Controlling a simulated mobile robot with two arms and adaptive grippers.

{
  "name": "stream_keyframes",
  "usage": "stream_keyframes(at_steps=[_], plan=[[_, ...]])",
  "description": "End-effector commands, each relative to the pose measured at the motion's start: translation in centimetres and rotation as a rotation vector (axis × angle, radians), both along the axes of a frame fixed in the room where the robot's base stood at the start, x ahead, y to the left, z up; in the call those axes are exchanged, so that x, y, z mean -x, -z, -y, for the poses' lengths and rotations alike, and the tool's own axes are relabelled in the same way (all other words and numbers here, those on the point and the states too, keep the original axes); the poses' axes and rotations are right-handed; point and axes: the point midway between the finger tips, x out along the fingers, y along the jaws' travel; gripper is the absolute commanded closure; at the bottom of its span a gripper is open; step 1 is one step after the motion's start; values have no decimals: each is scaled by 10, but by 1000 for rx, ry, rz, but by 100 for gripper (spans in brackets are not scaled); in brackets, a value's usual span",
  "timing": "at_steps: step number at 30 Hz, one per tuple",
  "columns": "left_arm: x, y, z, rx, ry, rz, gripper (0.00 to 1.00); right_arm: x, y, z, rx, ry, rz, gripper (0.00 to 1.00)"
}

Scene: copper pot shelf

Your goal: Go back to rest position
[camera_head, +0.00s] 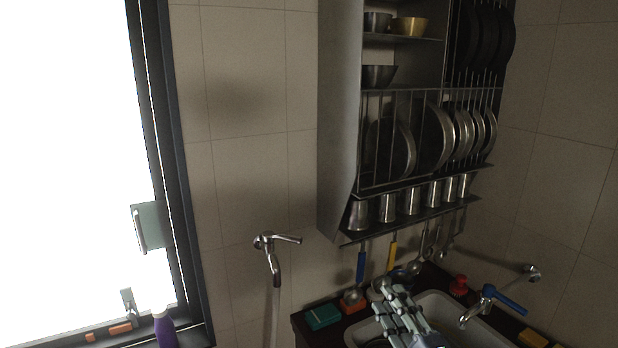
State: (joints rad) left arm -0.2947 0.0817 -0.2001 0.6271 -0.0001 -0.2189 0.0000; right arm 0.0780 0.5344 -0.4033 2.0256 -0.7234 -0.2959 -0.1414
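My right gripper (392,296) shows at the bottom of the head view, in front of the sink. Its grey jointed fingers point up and away, lying close side by side. I see nothing clearly held between them, but the small view does not show whether they are open or shut. My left gripper is out of view.
A metal wall rack (340,120) with bowls, plates and cups hangs above, utensils below it. The sink (472,330) has a blue-handled tap (488,298). A green sponge (322,316) lies left of the gripper. A wall tap (270,258) and a purple bottle (164,328) stand farther left.

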Motion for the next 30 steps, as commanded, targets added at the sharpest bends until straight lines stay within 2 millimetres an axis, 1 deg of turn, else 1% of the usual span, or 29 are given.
stream_keyframes(at_steps=[1, 2, 3, 5, 6, 8, 9, 11, 12, 14, 15, 18, 20, 21, 25, 26, 27, 30], plan=[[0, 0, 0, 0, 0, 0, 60, 9, 19, 12, -111, 73, -94, 70], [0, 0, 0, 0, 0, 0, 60, 15, 31, 21, -176, 120, -152, 70], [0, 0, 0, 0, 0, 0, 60, 24, 48, 32, -259, 182, -233, 70], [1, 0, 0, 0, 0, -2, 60, 43, 78, 47, -374, 275, -362, 70], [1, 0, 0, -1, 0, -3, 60, 58, 99, 54, -447, 335, -453, 70], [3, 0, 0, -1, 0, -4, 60, 86, 130, 63, -548, 425, -590, 70], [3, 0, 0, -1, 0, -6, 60, 106, 150, 66, -607, 481, -681, 70], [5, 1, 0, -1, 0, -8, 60, 137, 175, 68, -682, 554, -808, 70], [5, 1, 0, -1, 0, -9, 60, 156, 188, 68, -721, 596, -882, 70], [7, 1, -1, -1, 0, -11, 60, 183, 204, 66, -767, 649, -979, 70], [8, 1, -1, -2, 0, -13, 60, 200, 213, 64, -793, 681, -1040, 70], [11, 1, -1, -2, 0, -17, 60, 238, 229, 59, -846, 747, -1172, 70], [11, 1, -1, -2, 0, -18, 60, 260, 236, 55, -870, 781, -1244, 70], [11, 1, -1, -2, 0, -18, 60, 275, 239, 52, -885, 802, -1292, 70], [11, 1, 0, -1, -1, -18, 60, 318, 246, 42, -925, 864, -1435, 70], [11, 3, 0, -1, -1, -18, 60, 320, 254, 41, -926, 873, -1449, 70], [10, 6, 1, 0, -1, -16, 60, 315, 268, 41, -920, 873, -1447, 70], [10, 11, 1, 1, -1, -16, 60, 309, 295, 41, -914, 876, -1452, 70]])
